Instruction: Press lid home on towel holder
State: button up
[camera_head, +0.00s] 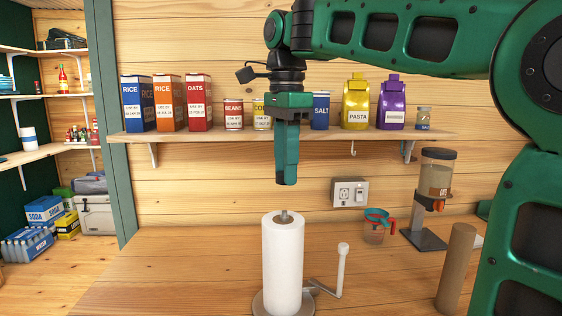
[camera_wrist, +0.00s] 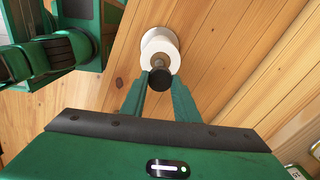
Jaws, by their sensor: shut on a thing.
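The towel holder stands upright on the wooden counter with a white paper roll (camera_head: 283,262) around its post. The grey top of the post (camera_head: 284,217) sticks out above the roll. My gripper (camera_head: 286,181) points down above the roll, with a clear gap to the post. In the wrist view my gripper (camera_wrist: 160,84) is shut on a small round black lid (camera_wrist: 160,79), held between the fingertips. There the roll (camera_wrist: 162,44) shows beyond the lid, and the lid overlaps its near edge. In the head view the fingers mostly hide the lid.
A side rod with a white tip (camera_head: 343,249) rises right of the roll. A brown cylinder (camera_head: 456,267), a measuring cup (camera_head: 376,226) and a dispenser (camera_head: 433,190) stand further right. A shelf (camera_head: 260,135) with boxes and tins runs behind my gripper. The counter left of the roll is clear.

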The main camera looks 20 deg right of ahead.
jog(key=shift+s+f, duration=0.1)
jog(key=shift+f, duration=2.9)
jog(key=shift+f, duration=0.55)
dwell(0.4)
jog(key=o, duration=1.1)
jog(key=shift+o, duration=0.5)
jog(key=o, duration=0.4)
jog(key=shift+c, duration=0.2)
jog(key=shift+r, duration=3.5)
